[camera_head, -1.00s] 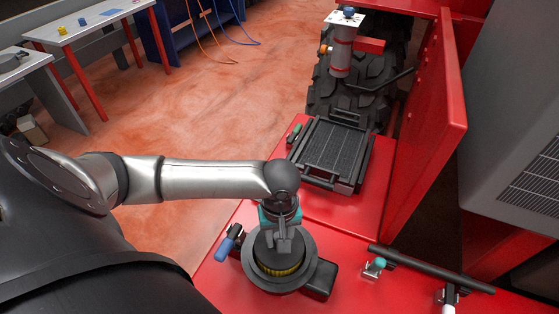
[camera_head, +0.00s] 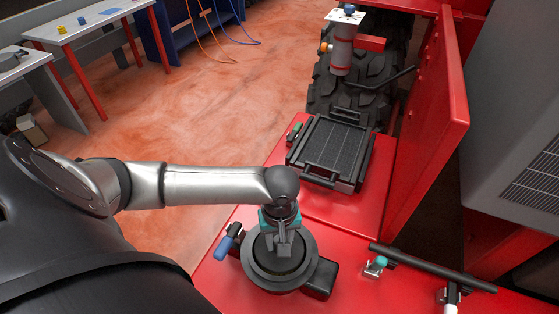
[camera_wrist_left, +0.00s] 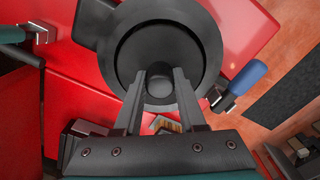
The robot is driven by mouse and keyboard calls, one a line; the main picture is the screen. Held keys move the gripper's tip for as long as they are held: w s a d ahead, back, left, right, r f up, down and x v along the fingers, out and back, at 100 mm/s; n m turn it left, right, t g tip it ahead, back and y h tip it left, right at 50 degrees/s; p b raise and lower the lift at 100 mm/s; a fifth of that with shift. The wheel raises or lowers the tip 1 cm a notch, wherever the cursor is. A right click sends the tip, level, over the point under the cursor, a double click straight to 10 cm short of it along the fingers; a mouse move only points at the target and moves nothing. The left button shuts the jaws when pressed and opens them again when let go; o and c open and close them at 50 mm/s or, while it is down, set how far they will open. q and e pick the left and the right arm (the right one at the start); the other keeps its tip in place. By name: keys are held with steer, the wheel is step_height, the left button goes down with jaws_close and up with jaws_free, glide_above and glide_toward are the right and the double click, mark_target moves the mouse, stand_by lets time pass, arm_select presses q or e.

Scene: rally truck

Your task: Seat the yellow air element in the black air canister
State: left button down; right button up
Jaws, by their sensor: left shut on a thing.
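The black air canister (camera_head: 253,274) stands on the red deck, its open round mouth facing up. My left gripper (camera_head: 283,250) points down over the mouth and is shut on the air element (camera_head: 262,247). The element sits low inside the canister; its dark round top shows and its yellow side is almost wholly hidden by the rim. In the left wrist view the canister rim (camera_wrist_left: 210,42) rings the dark element top (camera_wrist_left: 155,45), and my fingers (camera_wrist_left: 162,80) reach onto it. Whether it touches the bottom is hidden. My right gripper is not in view.
A blue-handled latch (camera_head: 226,243) is left of the canister. A black framed panel (camera_head: 333,150) lies behind it. A teal-knobbed latch (camera_head: 375,265) and a black bar (camera_head: 430,268) lie to the right. A red door (camera_head: 428,125) stands upright at right.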

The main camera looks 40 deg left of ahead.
arm_select(q)
steer(key=shift+f, duration=0.3)
steer(key=shift+c, duration=2)
jaws_free()
step_height(320, 180, up, 15)
steer(key=p, duration=0.1)
steer(key=shift+r+p, duration=0.15)
steer(key=shift+p, duration=0.15)
